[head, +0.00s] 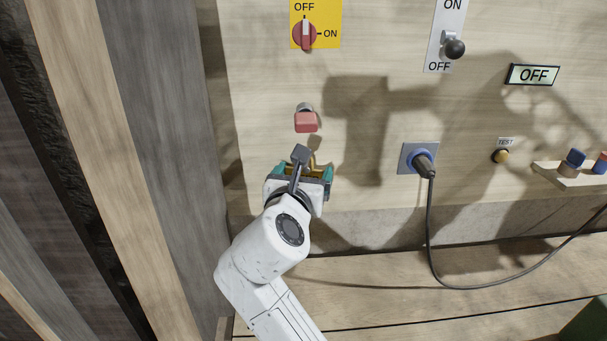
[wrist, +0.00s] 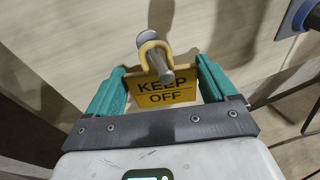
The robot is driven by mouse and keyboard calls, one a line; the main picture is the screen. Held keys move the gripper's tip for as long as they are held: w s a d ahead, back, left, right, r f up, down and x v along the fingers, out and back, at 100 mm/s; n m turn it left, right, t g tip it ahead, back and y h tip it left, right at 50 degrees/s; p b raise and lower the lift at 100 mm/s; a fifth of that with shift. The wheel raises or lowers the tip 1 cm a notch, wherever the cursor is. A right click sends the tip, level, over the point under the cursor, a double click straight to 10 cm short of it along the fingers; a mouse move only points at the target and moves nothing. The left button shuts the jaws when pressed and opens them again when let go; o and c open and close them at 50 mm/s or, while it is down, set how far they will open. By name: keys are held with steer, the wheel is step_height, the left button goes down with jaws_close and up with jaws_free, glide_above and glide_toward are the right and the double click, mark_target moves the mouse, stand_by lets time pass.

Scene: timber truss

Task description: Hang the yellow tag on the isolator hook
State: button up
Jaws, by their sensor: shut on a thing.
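The yellow tag (wrist: 180,92), lettered KEEP OFF, is between the teal fingers of my gripper (wrist: 160,76), which is shut on it. Its loop stands up past the fingertips. A grey round-ended hook pin (wrist: 160,67) sticks out from the wall, and the loop appears to lie around it. I cannot tell whether the loop rests on the pin. In the head view my gripper (head: 300,173) is close to the panel, below the isolator switch (head: 305,33), whose red knob stands upright at OFF. There the tag is mostly hidden by my wrist.
A red block (head: 306,122) with a grey round top is on the panel just above my gripper. To the right are a blue socket with a plug (head: 424,163) and hanging cable, a TEST button (head: 502,157), an OFF display (head: 533,75) and a lever switch (head: 453,48). Timber posts stand left.

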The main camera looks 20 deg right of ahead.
steer(key=o, duration=0.8)
steer(key=shift+s+a, duration=0.1)
steer(key=shift+s, duration=0.05)
steer(key=b+v, duration=0.1)
steer(key=v, duration=0.9)
steer(key=shift+s+a, duration=0.15)
steer(key=shift+s, duration=0.1)
